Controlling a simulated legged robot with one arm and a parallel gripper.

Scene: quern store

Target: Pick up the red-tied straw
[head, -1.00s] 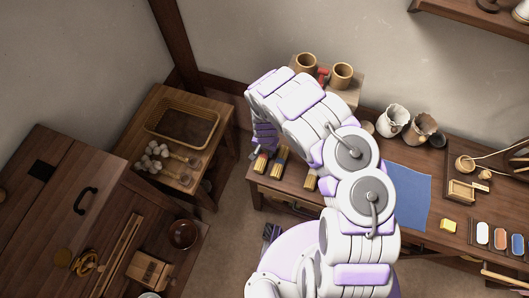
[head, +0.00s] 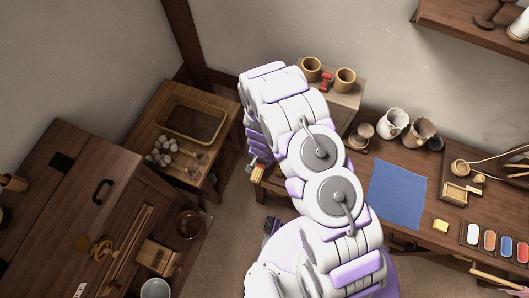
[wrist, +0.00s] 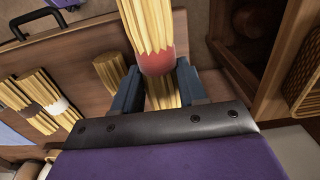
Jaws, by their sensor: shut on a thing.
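The red-tied straw (wrist: 148,25) is a pale yellow bundle with a red band (wrist: 157,62) around it. In the wrist view it stands out between the two dark fingers of my gripper (wrist: 157,84), which are shut on it at about the band. Its far end runs out of the top of the picture. In the head view my gripper (head: 258,163) is at the left end of the workbench, mostly hidden by my arm. A bit of straw (head: 257,174) shows below it.
Other straw bundles lie at left in the wrist view, one with a white tie (wrist: 59,105) and one plain-looking (wrist: 109,70). A blue cloth (head: 398,193) lies on the workbench. A side table with a wicker tray (head: 192,122) stands left, with a floor gap between.

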